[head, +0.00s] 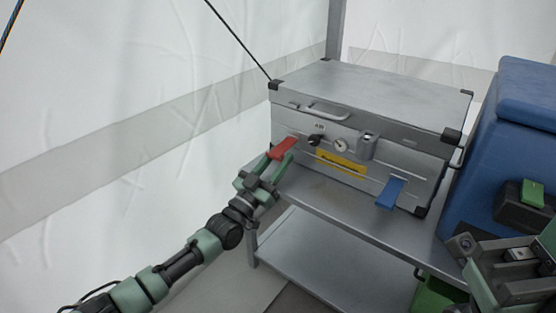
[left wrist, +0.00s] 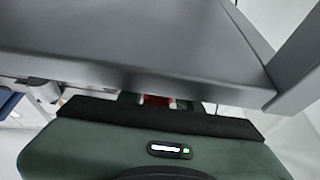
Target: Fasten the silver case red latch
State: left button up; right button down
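The silver case (head: 375,95) stands lidded on a grey metal shelf. Its red latch (head: 285,147) sticks out at the left of the front face. My left gripper (head: 280,158) is at this latch, its two green fingers apart with the latch between their tips. In the left wrist view the red latch (left wrist: 156,100) shows between the fingers, partly hidden by the gripper body. I cannot tell whether the fingers touch it. My right gripper (head: 508,268) is at the lower right, away from the case; its fingers are not clear.
A blue latch (head: 390,193) sticks out at the case's front right. A yellow label, knob and gauge lie between the latches. A blue box (head: 500,140) stands close on the right. A green container (head: 437,297) is below.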

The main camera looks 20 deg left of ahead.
pick_arm(q)
grip_shut()
dwell(1.1)
